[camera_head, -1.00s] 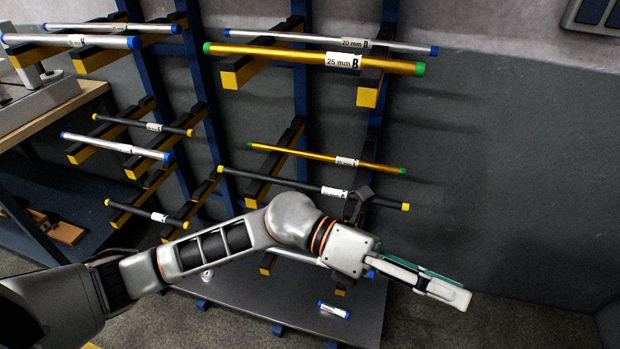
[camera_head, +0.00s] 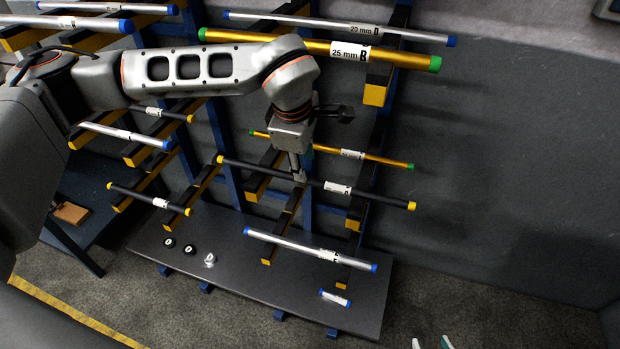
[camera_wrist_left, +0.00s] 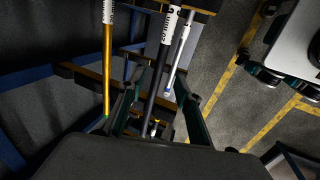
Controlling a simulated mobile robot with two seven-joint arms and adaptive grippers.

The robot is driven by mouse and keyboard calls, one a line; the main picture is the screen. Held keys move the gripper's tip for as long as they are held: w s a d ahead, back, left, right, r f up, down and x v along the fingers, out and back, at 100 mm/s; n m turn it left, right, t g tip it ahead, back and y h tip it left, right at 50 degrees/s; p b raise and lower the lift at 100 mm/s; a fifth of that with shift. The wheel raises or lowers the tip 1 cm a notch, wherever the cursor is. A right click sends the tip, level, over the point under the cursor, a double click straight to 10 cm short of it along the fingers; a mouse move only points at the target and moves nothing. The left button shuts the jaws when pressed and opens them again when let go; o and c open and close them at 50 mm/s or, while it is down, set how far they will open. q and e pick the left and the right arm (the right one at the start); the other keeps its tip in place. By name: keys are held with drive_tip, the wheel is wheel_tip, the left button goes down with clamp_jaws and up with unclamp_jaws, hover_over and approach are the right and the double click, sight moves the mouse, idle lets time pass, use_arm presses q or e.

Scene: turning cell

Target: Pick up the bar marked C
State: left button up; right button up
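A long black bar (camera_head: 260,173) with yellow ends and a white label lies across the rack arms in the head view. Its label is too small to read surely. My left gripper (camera_head: 299,174) is over this bar, left of its label, pointing down. In the left wrist view the black bar (camera_wrist_left: 155,90) runs between the two spread fingers of my left gripper (camera_wrist_left: 157,108), with gaps on both sides. My right gripper (camera_head: 431,343) shows only as two separate fingertips at the bottom edge of the head view.
A thin gold bar (camera_head: 385,160) lies just behind the black bar. A silver bar (camera_head: 290,244) with blue ends lies lower in front. A thick gold bar (camera_head: 300,43), marked B, lies above. Shorter bars hang at left. A grey shelf (camera_head: 225,265) is below.

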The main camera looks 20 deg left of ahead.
sight(309, 178)
use_arm(q)
drive_tip(key=x, duration=0.6)
drive_tip(key=shift+w+d+f+p, duration=0.1)
drive_tip(key=shift+d+f+p, duration=0.1)
drive_tip(key=shift+f+p, duration=0.15)
clamp_jaws()
drive_tip(key=shift+w+r, duration=0.1)
drive_tip(key=shift+r, duration=0.1)
